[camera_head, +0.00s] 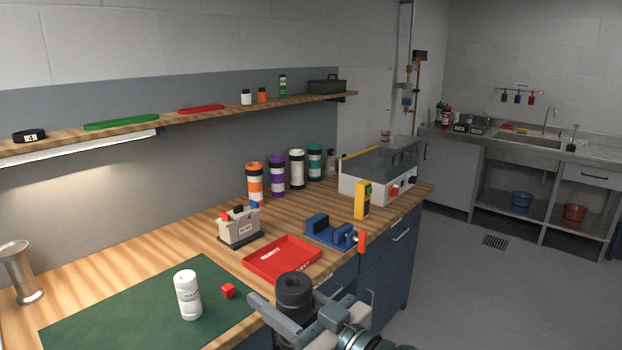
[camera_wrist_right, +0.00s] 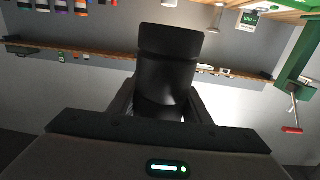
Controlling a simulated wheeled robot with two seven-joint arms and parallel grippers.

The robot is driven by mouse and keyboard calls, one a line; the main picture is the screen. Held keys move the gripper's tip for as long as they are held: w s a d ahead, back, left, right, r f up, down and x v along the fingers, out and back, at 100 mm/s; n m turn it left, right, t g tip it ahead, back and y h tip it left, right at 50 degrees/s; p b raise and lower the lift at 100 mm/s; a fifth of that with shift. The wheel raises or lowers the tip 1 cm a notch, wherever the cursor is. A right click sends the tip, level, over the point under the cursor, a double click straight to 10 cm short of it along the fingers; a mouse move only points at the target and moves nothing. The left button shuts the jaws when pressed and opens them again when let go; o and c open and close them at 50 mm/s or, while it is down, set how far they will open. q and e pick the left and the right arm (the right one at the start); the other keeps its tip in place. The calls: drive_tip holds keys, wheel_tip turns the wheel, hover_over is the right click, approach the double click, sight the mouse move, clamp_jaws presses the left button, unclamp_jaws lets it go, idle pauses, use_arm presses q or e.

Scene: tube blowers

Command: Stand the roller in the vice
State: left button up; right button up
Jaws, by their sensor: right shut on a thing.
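The roller is a dark, thick cylinder (camera_head: 294,292) with a wider top, held upright at the front of the bench. My right gripper (camera_head: 292,318) is shut on it; its lower part is partly hidden by the fingers. In the right wrist view the roller (camera_wrist_right: 168,75) stands out beyond the fingers (camera_wrist_right: 160,110). The vice (camera_head: 330,232) is blue with a red-ended handle, on the bench near its front edge, beyond and to the right of the roller. The space between its jaws looks empty. My left gripper is not in view.
A red tray (camera_head: 282,259) lies between the roller and the vice. A yellow device (camera_head: 363,200) stands just behind the vice. A white bottle (camera_head: 188,295) and red cube (camera_head: 228,291) sit on the green mat (camera_head: 110,318). A grey box device (camera_head: 239,228) stands behind the tray.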

drive_tip(key=d+f+m+t+h, duration=0.3)
drive_tip(key=d+f+h, duration=0.3)
drive_tip(key=d, duration=0.7)
drive_tip(key=d+f+m+t+h, duration=0.3)
drive_tip(key=d+f+m+h, duration=0.3)
drive_tip(key=d, duration=0.7)
drive_tip(key=shift+s+d+f+m+h, duration=0.15)
drive_tip(key=shift+s+f+m+h, duration=0.15)
drive_tip(key=shift+h, duration=0.4)
drive_tip(key=shift+s, duration=0.1)
drive_tip(key=s+f, duration=0.3)
drive_tip(key=s, duration=0.6)
drive_tip(key=shift+s+f, duration=0.2)
